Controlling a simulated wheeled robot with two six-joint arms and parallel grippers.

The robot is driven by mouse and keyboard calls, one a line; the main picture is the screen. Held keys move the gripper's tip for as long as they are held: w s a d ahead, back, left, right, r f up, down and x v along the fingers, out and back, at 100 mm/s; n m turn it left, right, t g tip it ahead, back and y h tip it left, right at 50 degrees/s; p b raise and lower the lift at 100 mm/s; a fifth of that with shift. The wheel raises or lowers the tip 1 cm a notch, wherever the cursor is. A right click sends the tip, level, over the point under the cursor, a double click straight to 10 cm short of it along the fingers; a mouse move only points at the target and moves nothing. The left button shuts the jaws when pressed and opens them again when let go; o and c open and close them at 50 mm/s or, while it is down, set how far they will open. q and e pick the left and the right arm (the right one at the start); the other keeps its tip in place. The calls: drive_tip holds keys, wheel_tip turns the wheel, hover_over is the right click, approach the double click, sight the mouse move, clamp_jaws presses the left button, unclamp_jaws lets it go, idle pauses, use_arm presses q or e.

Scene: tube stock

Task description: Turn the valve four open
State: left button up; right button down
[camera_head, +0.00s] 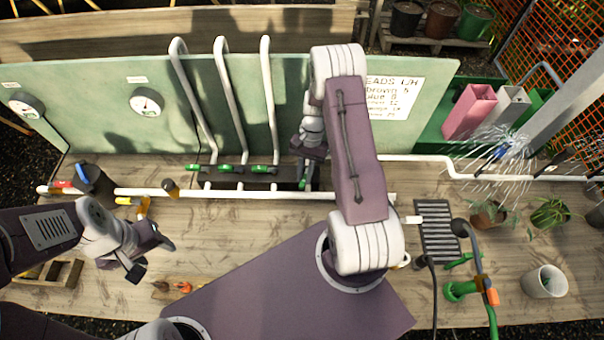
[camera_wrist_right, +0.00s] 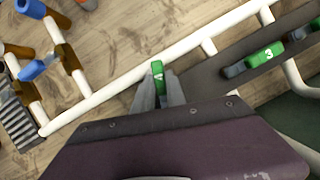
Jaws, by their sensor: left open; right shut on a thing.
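The valve four handle (camera_wrist_right: 157,76) is green and marked 4 in the right wrist view. It sits at the end of the dark valve strip, turned at an angle across it. My right gripper (camera_wrist_right: 157,88) is shut on this handle, a finger on each side. In the head view, my right gripper (camera_head: 306,172) reaches down to the strip, and the arm hides much around it. The valve three handle (camera_wrist_right: 265,54) lies along the strip. My left gripper (camera_head: 152,257) is open and empty above the left of the bench.
A white pipe (camera_head: 145,192) runs along the bench before the valves. Upright white pipes (camera_head: 271,100) rise from the other valves by the green panel (camera_head: 100,75). Water sprays near the pink box (camera_head: 470,112) at right. A drain grate (camera_head: 438,230) and white pot (camera_head: 544,281) are front right.

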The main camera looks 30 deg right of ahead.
drive_tip(key=shift+s+d+n+g+h, duration=0.1)
drive_tip(key=shift+d+n+g+h, duration=0.15)
drive_tip(key=shift+n, duration=0.6)
drive_tip(key=shift+s+d+n+g+h, duration=0.15)
drive_tip(key=shift+d+n+h, duration=0.1)
drive_tip(key=shift+n, duration=0.6)
drive_tip(key=c, duration=1.4)
unclamp_jaws()
drive_tip(key=shift+o, duration=0.2)
drive_tip(key=shift+w+r+b, duration=0.1)
drive_tip(key=shift+r+b, duration=0.1)
drive_tip(key=shift+b, duration=0.15)
drive_tip(key=b+v, duration=0.1)
drive_tip(key=v, duration=0.6)
drive_tip(key=shift+b, duration=0.35)
